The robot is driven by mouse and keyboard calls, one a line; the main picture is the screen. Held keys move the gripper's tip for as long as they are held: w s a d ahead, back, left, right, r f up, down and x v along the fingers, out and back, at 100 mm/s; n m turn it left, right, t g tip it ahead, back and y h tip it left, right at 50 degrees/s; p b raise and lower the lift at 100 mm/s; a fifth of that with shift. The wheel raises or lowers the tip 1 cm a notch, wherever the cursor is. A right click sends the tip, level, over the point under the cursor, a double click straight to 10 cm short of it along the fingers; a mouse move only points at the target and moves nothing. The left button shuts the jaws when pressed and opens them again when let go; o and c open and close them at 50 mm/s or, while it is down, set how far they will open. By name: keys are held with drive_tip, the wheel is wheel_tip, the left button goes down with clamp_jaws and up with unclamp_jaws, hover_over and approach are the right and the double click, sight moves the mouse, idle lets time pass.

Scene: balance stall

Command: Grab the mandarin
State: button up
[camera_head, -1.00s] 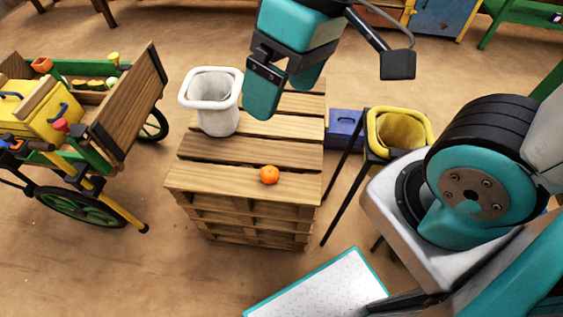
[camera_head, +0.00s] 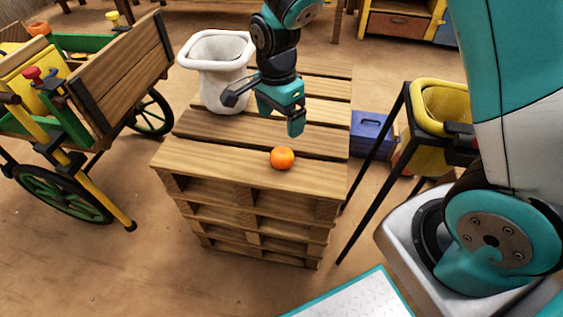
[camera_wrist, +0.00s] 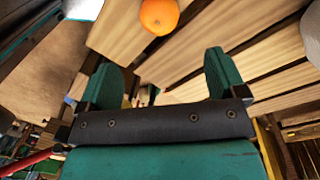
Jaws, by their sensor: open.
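A mandarin (camera_head: 282,158), small, round and orange, rests on the slatted wooden top of a pallet stack (camera_head: 225,172), near its front edge. In the wrist view the mandarin (camera_wrist: 159,16) shows at the top edge, partly cut off, beyond the fingertips. My gripper (camera_head: 288,118) is above the pallet, behind and slightly above the mandarin in the head view. In the wrist view my gripper (camera_wrist: 165,70) has its two teal fingers apart with nothing between them. The gripper does not touch the mandarin.
A white bin (camera_head: 222,88) stands on the pallet's back left, close to my gripper. A wooden cart (camera_head: 110,78) is at the left. A yellow basket (camera_head: 443,100) on a black-legged stand and a blue box (camera_head: 373,135) are at the right. The pallet top around the mandarin is clear.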

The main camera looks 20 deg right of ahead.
sight(281, 151)
drive_tip(key=f, duration=0.2)
drive_tip(key=f+b, duration=0.1)
drive_tip(key=f, duration=0.3)
drive_tip(key=shift+s+f, duration=0.25)
drive_tip(key=shift+f, duration=0.15)
drive_tip(key=f, duration=0.1)
drive_tip(key=f+b, duration=0.1)
drive_tip(key=f, duration=0.1)
drive_tip(key=f+b, duration=0.1)
drive_tip(key=f, duration=0.1)
drive_tip(key=shift+s+a+f, duration=0.1)
drive_tip(key=shift+s+f, duration=0.05)
drive_tip(key=shift+s, duration=0.1)
drive_tip(key=c, duration=1)
